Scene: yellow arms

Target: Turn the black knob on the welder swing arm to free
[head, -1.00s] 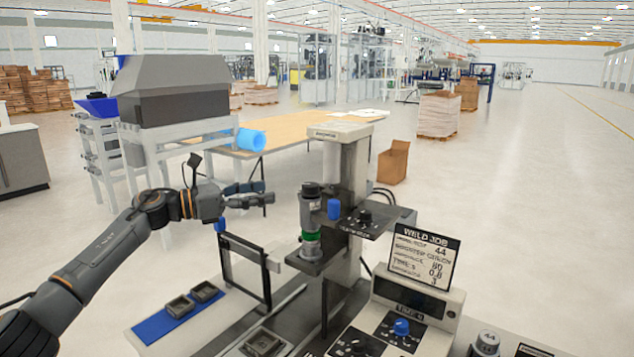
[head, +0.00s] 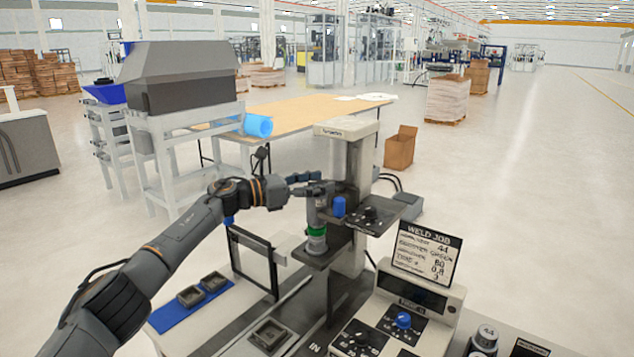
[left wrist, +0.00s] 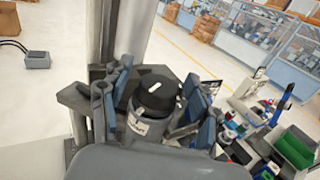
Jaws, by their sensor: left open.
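The welder's column (head: 350,205) stands at the work station, with a dark swing-arm plate and an upright grey cylinder (head: 317,218) with a green band. A black round knob with a white mark (left wrist: 156,92) tops the cylinder in the left wrist view. My left gripper (head: 325,185) is open at the cylinder's top and hides the knob in the head view. In the left wrist view its blue-padded fingers (left wrist: 160,98) stand on either side of the knob; contact cannot be told. Another black knob (head: 370,214) and a blue knob (head: 339,206) are on the plate. My right gripper is out of view.
A control box with a blue dial (head: 403,320) and a "WELD JOB" card (head: 427,252) stands at the front right. A wooden table (head: 300,115) is behind.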

